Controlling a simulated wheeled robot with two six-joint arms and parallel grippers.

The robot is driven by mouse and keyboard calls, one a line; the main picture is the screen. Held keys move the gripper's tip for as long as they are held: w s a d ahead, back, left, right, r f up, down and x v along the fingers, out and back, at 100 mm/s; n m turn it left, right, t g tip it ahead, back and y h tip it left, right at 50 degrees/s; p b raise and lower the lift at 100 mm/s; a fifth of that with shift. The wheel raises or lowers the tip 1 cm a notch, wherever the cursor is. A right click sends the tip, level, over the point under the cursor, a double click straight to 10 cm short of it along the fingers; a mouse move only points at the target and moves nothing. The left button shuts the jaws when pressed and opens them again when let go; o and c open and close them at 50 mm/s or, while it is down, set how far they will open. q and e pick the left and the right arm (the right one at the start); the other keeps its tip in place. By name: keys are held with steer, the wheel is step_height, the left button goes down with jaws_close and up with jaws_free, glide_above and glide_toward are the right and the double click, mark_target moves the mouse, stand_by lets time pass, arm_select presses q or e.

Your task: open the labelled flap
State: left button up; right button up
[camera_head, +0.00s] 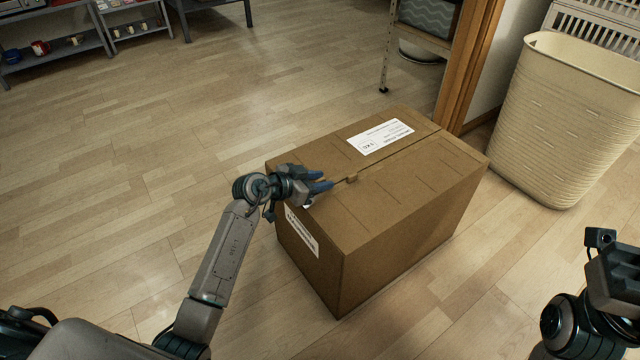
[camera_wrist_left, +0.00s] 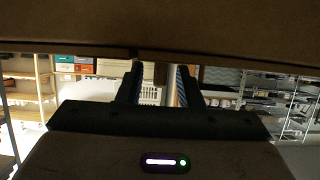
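A closed cardboard box (camera_head: 400,215) stands on the floor. A seam runs along its top, and the far flap (camera_head: 335,150) carries a white printed label (camera_head: 381,137). A small brown tab (camera_head: 352,177) sits at the seam. My left gripper (camera_head: 326,187) is at the box's left end, its blue-tipped fingers pointing right toward the tab. In the left wrist view the fingers (camera_wrist_left: 160,88) are spread with nothing clearly between them, and brown cardboard (camera_wrist_left: 160,25) fills the top. I cannot tell if they touch the box. My right gripper (camera_head: 615,275) is partly seen at lower right.
A cream basket (camera_head: 565,120) stands right of the box, and a wooden post (camera_head: 470,70) rises behind it. Grey shelves (camera_head: 60,55) with mugs are at the far left. The floor left of the box is clear. Another white label (camera_head: 302,232) is on the box's left side.

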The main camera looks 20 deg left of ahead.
arm_select(q)
steer(key=shift+w+d+f, duration=0.1)
steer(key=shift+w+d, duration=0.05)
jaws_close()
steer(key=shift+p, duration=0.3)
